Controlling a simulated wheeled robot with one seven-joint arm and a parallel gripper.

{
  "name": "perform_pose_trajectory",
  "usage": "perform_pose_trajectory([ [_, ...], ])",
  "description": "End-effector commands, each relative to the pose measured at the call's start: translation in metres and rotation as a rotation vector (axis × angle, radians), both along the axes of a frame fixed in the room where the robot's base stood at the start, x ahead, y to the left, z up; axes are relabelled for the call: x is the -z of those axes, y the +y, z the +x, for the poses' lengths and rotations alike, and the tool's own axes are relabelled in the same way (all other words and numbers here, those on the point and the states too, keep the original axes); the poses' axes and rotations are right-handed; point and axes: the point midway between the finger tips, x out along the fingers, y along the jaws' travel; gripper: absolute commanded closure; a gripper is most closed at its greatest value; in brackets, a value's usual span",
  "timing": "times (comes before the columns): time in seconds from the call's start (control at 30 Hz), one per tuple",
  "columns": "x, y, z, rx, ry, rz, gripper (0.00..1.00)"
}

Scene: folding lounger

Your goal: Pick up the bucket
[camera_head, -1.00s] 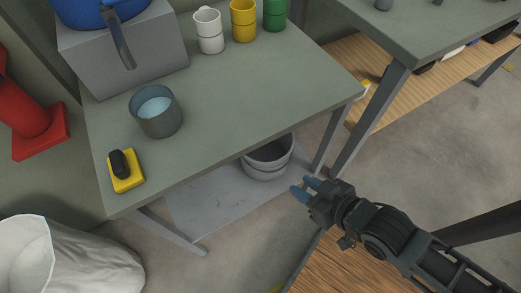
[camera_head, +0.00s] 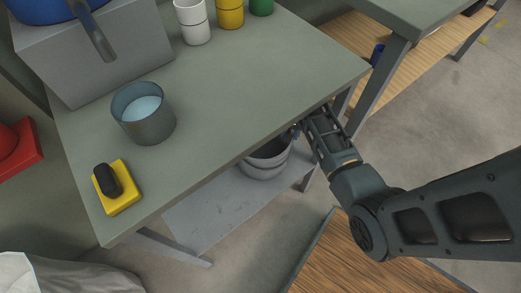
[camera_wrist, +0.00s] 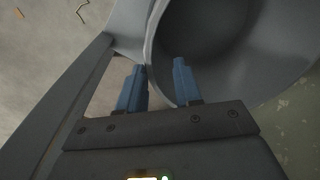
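The grey bucket (camera_head: 268,162) sits on the lower shelf under the table, partly hidden by the tabletop. In the wrist view the bucket (camera_wrist: 215,45) fills the upper right, with its dark inside facing the camera. My gripper (camera_wrist: 158,66) is open, its two blue fingers apart. The left finger shows outside the bucket's rim and the right finger over its opening, so the near rim lies between them in this view. I cannot tell whether they touch it. In the head view my gripper (camera_head: 296,130) is at the bucket's right side, its fingertips hardly visible.
The green-grey tabletop (camera_head: 235,100) overhangs the bucket. A table leg (camera_wrist: 62,100) stands close to the left of my gripper in the wrist view. A wooden surface (camera_head: 350,265) lies below my arm.

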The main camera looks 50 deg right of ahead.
Motion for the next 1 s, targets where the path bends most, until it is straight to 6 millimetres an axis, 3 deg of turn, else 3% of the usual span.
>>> perform_pose_trajectory([
  [0.17, 0.001, -0.003, 0.001, 0.029, 0.036, 0.037, 0.66],
  [0.8, 0.073, -0.006, -0.007, 0.028, 0.037, 0.039, 0.66],
  [1.0, 0.075, -0.006, -0.007, 0.028, 0.036, 0.037, 0.66],
])
